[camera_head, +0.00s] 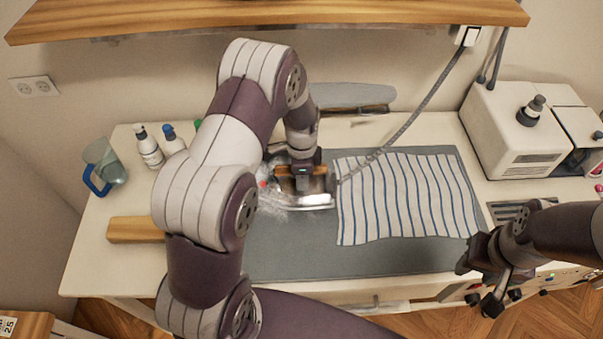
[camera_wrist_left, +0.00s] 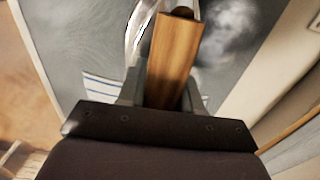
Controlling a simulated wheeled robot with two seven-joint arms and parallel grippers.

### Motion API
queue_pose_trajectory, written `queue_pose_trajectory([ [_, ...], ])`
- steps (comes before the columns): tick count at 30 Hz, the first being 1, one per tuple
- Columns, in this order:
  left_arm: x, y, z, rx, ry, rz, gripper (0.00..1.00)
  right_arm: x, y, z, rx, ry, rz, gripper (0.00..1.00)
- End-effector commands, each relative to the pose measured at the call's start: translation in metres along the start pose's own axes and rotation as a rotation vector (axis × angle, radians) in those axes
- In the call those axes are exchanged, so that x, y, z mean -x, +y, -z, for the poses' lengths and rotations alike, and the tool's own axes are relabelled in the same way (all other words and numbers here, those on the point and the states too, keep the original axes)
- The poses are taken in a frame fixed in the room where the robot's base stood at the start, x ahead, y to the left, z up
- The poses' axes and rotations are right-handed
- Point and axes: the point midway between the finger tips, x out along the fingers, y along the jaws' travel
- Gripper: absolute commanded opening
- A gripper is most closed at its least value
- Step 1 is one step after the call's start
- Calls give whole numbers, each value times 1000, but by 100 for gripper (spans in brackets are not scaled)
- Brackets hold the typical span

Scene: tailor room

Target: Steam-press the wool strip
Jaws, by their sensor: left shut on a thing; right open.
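My left gripper (camera_head: 300,172) is shut on the wooden handle of a steam iron, and the handle (camera_wrist_left: 175,60) shows between its fingers in the left wrist view. The iron (camera_head: 312,201) is over the grey pressing mat (camera_head: 400,262), with white steam around its left side. A blue-and-white striped cloth (camera_head: 405,200) lies on the mat just right of the iron. I cannot tell whether the iron touches the mat. No wool strip can be made out; my left arm and the steam hide part of the mat. My right gripper (camera_head: 480,285) is open and empty at the table's front right.
A grey hose (camera_head: 412,118) runs from the iron to the wall. A white machine (camera_head: 515,130) stands at the right. A blue-handled jug (camera_head: 104,165), bottles (camera_head: 149,147) and a wooden block (camera_head: 135,229) are at the left. A sleeve board (camera_head: 345,96) is at the back, below a shelf (camera_head: 270,15).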

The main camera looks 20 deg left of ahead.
Motion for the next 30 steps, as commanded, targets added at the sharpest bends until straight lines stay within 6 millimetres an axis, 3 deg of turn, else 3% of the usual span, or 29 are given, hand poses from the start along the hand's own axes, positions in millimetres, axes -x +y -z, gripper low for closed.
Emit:
queue_pose_trajectory([
  [30,-21,-2,1,0,2,6,0,-15,0,-2,0,0,0,43],
])
